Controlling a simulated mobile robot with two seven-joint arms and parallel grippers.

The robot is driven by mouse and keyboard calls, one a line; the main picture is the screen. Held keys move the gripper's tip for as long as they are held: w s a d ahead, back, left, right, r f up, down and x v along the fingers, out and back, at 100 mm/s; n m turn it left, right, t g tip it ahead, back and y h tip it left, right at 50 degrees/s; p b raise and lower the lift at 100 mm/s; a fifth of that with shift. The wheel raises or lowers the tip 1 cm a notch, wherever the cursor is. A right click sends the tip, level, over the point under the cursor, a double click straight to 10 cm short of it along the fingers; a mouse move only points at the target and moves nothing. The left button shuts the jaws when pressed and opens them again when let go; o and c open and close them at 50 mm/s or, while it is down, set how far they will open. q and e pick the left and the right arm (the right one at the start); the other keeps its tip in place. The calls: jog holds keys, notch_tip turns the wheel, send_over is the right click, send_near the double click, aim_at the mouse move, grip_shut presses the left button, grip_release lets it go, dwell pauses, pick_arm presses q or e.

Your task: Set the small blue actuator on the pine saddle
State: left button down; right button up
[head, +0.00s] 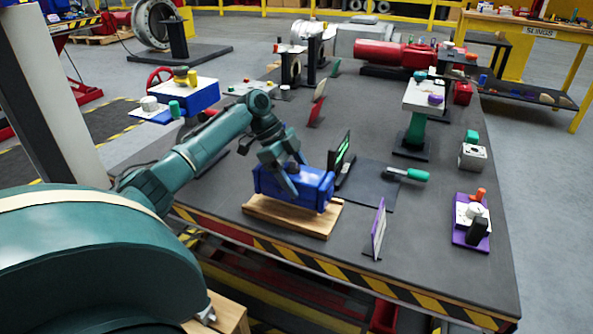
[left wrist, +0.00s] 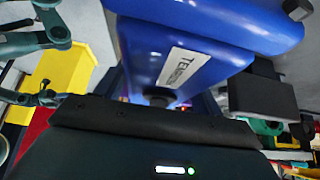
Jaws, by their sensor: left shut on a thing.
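The small blue actuator (head: 318,187) lies lengthwise over the pine saddle (head: 280,217) near the front edge of the bench. My left gripper (head: 288,176) reaches down from above and is shut on the actuator. The actuator looks roughly level. I cannot tell whether its underside touches the saddle or hangs just above it. In the left wrist view the blue actuator (left wrist: 205,50) fills the upper middle, with a white label on its side. The saddle is not clear there. My right gripper does not show.
A dark upright panel (head: 342,150) stands right behind the actuator. A purple-and-white sign (head: 378,230) stands to its right, and a green-handled tool (head: 408,174) lies beyond. A purple-based unit (head: 471,222) sits at the right edge. Bare grey bench lies between the sign and that unit.

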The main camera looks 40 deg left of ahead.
pick_arm(q)
notch_tip(320, 180, down, 3)
jog(key=shift+r+b, duration=0.2)
jog(key=shift+b, duration=0.15)
jog(key=shift+f, duration=0.3)
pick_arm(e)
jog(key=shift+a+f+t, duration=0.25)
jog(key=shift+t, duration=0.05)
pick_arm(q)
jog(key=c, duration=0.6)
grip_release()
jog(key=shift+f, duration=0.15)
jog(key=o, duration=0.4)
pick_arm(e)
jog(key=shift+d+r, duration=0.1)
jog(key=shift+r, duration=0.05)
